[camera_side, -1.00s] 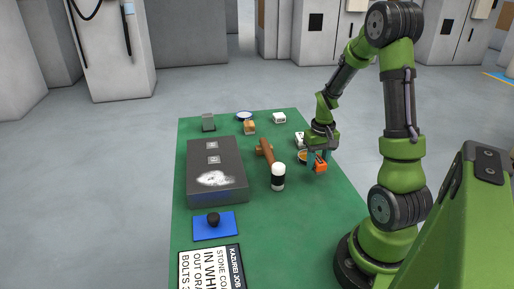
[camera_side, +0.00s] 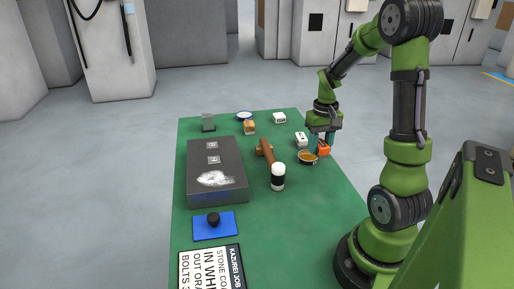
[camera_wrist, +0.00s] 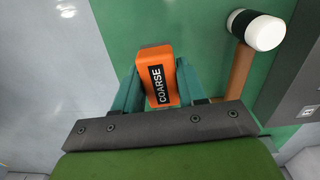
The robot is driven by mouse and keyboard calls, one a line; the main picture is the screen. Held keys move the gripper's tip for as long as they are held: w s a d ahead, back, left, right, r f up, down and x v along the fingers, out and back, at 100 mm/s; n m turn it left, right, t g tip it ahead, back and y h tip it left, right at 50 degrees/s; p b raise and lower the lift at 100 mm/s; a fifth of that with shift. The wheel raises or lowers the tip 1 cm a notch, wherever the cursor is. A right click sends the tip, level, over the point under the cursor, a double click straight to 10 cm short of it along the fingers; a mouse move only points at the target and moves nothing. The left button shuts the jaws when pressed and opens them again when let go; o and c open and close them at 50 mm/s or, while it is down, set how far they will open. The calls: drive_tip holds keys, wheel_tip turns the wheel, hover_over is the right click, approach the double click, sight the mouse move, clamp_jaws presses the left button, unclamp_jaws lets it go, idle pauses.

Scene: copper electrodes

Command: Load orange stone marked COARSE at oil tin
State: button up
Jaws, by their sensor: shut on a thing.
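The orange stone (camera_side: 323,151) is between the teal fingers of my gripper (camera_side: 322,141), near the right edge of the green mat. In the wrist view my gripper (camera_wrist: 157,88) is shut on the orange stone (camera_wrist: 152,62), and its black label reads COARSE. The oil tin (camera_side: 307,158), a round shallow tin with amber content, stands just left of the stone in the side view. It is not visible in the wrist view. I cannot tell whether the stone touches the mat or hangs just above it.
A large dark box (camera_side: 216,183), a blue pad (camera_side: 214,232) and a sign (camera_side: 211,268) are farther left. Mat ahead of the tin is clear.

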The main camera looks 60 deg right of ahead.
hover_over(308, 156)
drive_tip(key=shift+s+f, duration=0.2)
drive_tip(key=shift+f, duration=0.4)
drive_tip(key=shift+w+d+r, duration=0.1)
drive_tip(key=shift+w+d, duration=0.05)
drive_tip(key=shift+w, duration=0.1)
drive_tip(key=shift+f, duration=2.8)
drive_tip(key=shift+f, duration=0.65)
drive_tip(key=shift+r, duration=0.1)
wheel_tip(308, 156, up, 7)
